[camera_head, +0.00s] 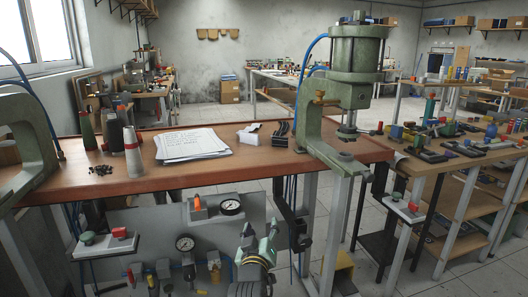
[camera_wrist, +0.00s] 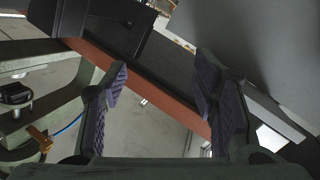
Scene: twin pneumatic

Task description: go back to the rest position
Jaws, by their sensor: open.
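My gripper (camera_head: 258,236) shows at the lower middle of the head view, in front of the workbench and below its top. In the wrist view my gripper (camera_wrist: 163,72) has its two ribbed purple pads wide apart, with nothing between them. The gripper is open and empty. The wooden bench top (camera_head: 135,184) spans the head view behind and above it. In the wrist view a reddish-brown edge (camera_wrist: 180,107) crosses at a slant beyond the fingers.
A green press (camera_head: 354,92) stands on the bench's right end, and part of another (camera_head: 35,150) at the left. A gauge panel (camera_head: 225,208) is below the bench top. A cluttered second table (camera_head: 425,165) stands right.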

